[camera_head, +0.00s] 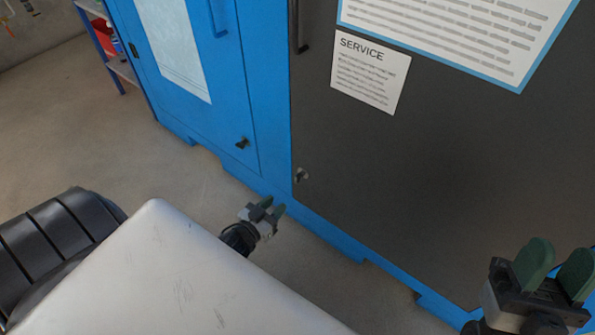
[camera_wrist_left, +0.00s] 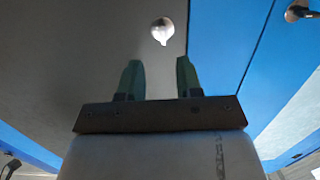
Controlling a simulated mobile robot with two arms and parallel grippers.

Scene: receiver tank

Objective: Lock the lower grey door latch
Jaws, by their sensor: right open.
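The lower latch (camera_head: 301,175) of the grey door is a small metal knob near the door's lower left corner in the head view. In the left wrist view the latch (camera_wrist_left: 162,30) is a bright round piece with a short tip, beyond the fingertips. The grey door (camera_head: 430,150) looks flush with the blue frame. My left gripper (camera_head: 266,207) is open and empty, in front of the cabinet and a little below and left of the latch, apart from it. Its two green fingers (camera_wrist_left: 159,78) stand apart. My right gripper (camera_head: 555,267) is open and empty at the lower right.
A blue door (camera_head: 190,80) with a dark lower latch (camera_head: 242,143) is to the left. A dark handle (camera_head: 300,25) is higher on the grey door, beside a SERVICE sign (camera_head: 368,72). A blue shelf (camera_head: 112,50) stands at the far left. Floor (camera_head: 90,130) is clear there.

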